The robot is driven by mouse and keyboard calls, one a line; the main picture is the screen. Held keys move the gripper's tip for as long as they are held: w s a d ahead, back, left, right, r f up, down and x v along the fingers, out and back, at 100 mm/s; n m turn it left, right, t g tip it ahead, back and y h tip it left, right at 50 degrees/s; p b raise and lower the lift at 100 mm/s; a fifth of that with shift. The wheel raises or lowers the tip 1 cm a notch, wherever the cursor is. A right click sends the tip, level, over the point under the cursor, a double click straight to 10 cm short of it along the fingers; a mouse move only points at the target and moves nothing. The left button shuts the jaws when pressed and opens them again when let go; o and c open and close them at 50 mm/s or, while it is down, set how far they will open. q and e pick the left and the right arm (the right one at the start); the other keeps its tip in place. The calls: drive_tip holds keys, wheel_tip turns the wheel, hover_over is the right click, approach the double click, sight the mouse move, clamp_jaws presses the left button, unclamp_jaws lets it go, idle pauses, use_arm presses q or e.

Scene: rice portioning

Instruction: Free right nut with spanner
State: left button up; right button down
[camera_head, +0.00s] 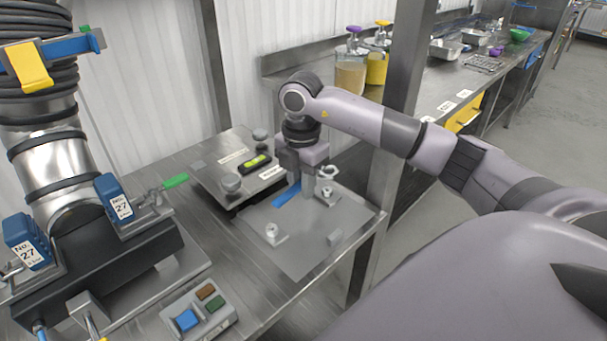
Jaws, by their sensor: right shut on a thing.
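My right gripper (308,188) points down over the grey plate (300,250) and is shut on the spanner. The spanner's blue handle (286,195) sticks out to the left of the fingers. Its pale open head (329,171) shows on the right side of the gripper. The right nut (327,194) sits on a small square base just below and in front of that head. I cannot tell whether the head touches it. The left nut (272,231) stands on a similar base at the plate's left. My left gripper is not in view.
A panel with a yellow-green level (257,161) and knobs lies behind the plate. A large metal pipe fixture (47,165) with blue tags fills the left. A button box (198,310) sits in front. A post (400,100) and a counter with jars stand behind right.

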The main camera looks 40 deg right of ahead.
drive_tip(key=shift+f+b, duration=1.7)
drive_tip(key=shift+f, duration=0.25)
drive_tip(key=shift+f, duration=0.25)
drive_tip(key=shift+f, duration=0.75)
idle(0.5)
idle(0.4)
drive_tip(key=shift+s+d+n, duration=0.15)
drive_tip(key=shift+s+n, duration=0.55)
drive_tip(key=shift+n, duration=0.2)
drive_tip(key=shift+s, duration=0.1)
